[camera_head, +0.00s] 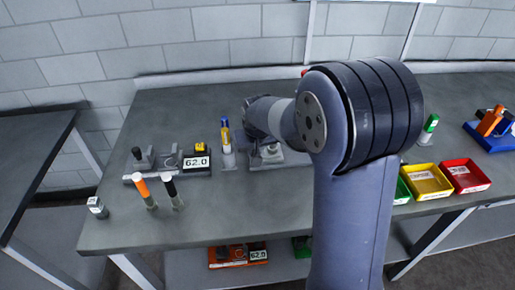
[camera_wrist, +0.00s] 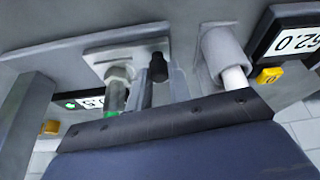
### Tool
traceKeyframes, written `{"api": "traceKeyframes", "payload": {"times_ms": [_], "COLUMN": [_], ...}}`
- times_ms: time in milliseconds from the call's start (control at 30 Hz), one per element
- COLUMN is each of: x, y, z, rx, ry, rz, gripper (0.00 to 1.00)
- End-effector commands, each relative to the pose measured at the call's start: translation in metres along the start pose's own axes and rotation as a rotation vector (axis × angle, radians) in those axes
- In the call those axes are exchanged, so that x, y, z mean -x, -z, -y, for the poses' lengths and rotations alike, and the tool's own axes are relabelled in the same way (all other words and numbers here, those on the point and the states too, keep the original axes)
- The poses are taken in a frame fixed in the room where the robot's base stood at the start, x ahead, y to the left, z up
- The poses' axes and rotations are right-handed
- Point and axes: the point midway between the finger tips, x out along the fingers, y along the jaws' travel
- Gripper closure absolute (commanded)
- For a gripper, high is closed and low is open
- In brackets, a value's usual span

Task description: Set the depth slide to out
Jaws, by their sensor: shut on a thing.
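In the wrist view, a black knob (camera_wrist: 158,68) stands on a light grey slide plate (camera_wrist: 125,52). My gripper (camera_wrist: 161,86) is at the knob, its narrow fingers seeming to lie on either side, shut on it. The dark edge of my gripper body hides the lower part. In the head view, the crimper (camera_head: 268,158) is at mid-bench, partly hidden by my arm. No out or in marking is readable.
A second station with a display reading 62.0 (camera_head: 196,162) stands to the left. Yellow (camera_head: 427,182) and red (camera_head: 465,176) bins are at the right. The front middle of the bench is clear.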

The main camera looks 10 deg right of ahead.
Motion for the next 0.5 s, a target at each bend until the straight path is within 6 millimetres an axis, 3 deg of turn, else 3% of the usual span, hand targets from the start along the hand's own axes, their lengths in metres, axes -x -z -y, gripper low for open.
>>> {"api": "traceKeyframes", "payload": {"times_ms": [67,100,333,500], "x": [0.0003,0.0004,0.0003,0.0002], "y": [0.0010,0.0010,0.0009,0.0006], "z": [0.0031,0.0032,0.0025,0.0018], "rx": [0.000,0.000,0.001,0.000], "ry": [0.005,0.005,0.004,0.003], "rz": [-0.003,-0.003,-0.003,-0.002], "gripper": [1.00,0.79,0.60,0.59]}}
